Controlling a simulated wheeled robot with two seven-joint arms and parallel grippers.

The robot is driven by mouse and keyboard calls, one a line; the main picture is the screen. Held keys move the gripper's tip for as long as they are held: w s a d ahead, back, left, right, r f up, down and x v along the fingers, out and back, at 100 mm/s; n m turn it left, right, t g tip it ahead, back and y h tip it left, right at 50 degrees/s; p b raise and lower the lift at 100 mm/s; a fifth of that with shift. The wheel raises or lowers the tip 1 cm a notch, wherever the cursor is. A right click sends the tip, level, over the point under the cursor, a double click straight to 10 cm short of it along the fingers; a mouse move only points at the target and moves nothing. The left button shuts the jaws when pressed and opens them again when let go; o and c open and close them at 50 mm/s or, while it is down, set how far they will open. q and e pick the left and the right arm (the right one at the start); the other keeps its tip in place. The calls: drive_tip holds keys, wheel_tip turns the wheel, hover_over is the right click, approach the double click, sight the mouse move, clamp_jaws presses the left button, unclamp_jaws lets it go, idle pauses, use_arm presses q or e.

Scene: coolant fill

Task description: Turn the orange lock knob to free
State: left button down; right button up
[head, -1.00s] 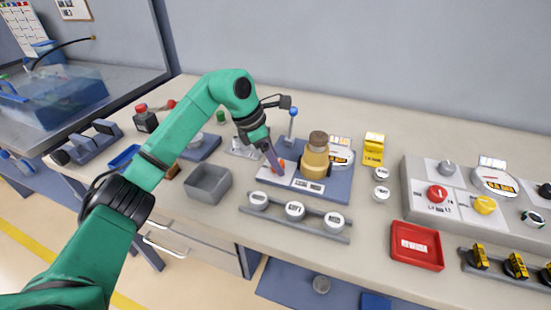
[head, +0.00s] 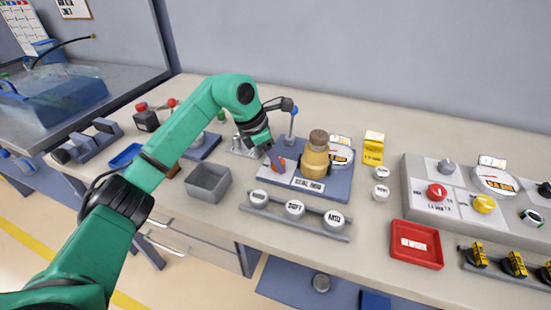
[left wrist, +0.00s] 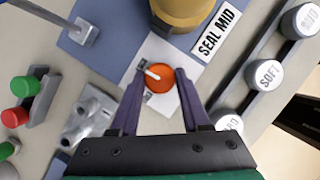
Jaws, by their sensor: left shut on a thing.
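The orange lock knob (left wrist: 160,77) is round with a white pointer line and sits on a white patch of the blue-grey base plate (left wrist: 116,33). In the left wrist view the pointer runs toward the upper left of the knob. My left gripper (left wrist: 157,82) is shut on the knob, one purple finger on each side. My right gripper is not in view.
A brass cylinder (head: 315,158) stands on the plate right beside the knob, with a blue-topped lever (head: 292,125) behind. The "SEAL MID" label (left wrist: 216,32) lies close by. A rail of white caps (head: 294,210) runs in front. A grey bin (head: 208,183) stands left.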

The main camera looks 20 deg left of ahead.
use_arm(q)
drive_tip(key=n, duration=0.2)
drive_tip(key=n+t+y, duration=0.1)
drive_tip(key=n, duration=0.1)
drive_tip(key=shift+n+t, duration=0.3)
drive_tip(key=shift+n, duration=0.1)
drive_tip(key=n, duration=0.1)
drive_tip(key=n+y, duration=0.1)
drive_tip(key=n, duration=0.1)
drive_tip(key=shift+d+n, duration=0.2)
drive_tip(key=shift+n, duration=0.1)
drive_tip(key=n+y+b, duration=0.1)
drive_tip(key=n+y, duration=0.1)
drive_tip(key=n, duration=0.2)
drive_tip(key=shift+d+n+t, duration=0.15)
drive_tip(key=shift+n+t, duration=0.15)
drive_tip(key=shift+n+y+b, duration=0.45)
drive_tip(key=shift+n+y, duration=0.45)
drive_tip(key=shift+n, duration=1.2)
drive_tip(key=shift+r, duration=0.1)
drive_tip(key=shift+c, duration=1.9)
unclamp_jaws()
drive_tip(key=shift+s, duration=0.1)
